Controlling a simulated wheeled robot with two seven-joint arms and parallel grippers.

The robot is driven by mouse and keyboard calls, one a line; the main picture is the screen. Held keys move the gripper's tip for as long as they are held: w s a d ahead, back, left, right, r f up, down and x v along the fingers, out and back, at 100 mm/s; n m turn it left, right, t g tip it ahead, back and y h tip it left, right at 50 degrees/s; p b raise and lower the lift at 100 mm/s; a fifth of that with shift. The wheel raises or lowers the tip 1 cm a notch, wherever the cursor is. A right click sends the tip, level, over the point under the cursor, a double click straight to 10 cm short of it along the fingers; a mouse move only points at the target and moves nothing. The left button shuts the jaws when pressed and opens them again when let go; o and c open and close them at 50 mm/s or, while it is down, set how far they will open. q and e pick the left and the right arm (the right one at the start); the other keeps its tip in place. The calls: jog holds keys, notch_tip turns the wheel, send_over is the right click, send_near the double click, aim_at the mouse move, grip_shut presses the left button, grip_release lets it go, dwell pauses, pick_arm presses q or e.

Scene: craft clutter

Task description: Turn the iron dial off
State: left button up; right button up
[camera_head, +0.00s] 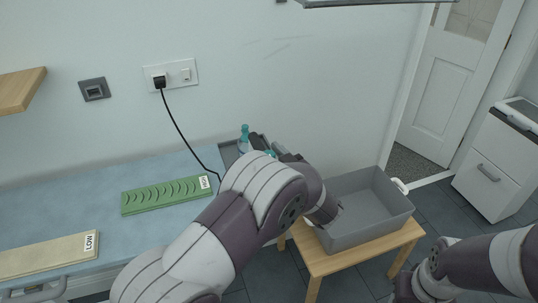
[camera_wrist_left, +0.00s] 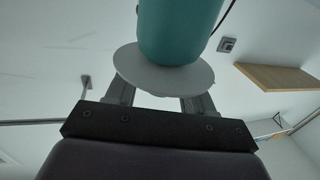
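A teal-topped object (camera_head: 245,133), probably the iron, stands on a dark tray at the wall end of the blue board; my left arm hides most of it. In the left wrist view a teal rounded body (camera_wrist_left: 178,30) with a pale grey disc (camera_wrist_left: 160,75), perhaps the dial, fills the top middle. My left gripper (camera_wrist_left: 158,95) is open, with its two fingers spread under the disc's two sides. I cannot tell whether they touch it. In the head view the left gripper (camera_head: 272,147) is partly hidden by my forearm. My right gripper (camera_head: 405,289) is at the bottom right; its fingers are unclear.
A black plug (camera_head: 159,82) is in the wall socket. A grey bin (camera_head: 365,228) stands on a wooden stool (camera_head: 318,263) beside my left arm.

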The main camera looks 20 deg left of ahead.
pick_arm(q)
jog(key=b+v, duration=0.1)
jog(key=v, duration=1.1)
jog(key=shift+s+d, duration=0.25)
jog(key=shift+s, duration=0.05)
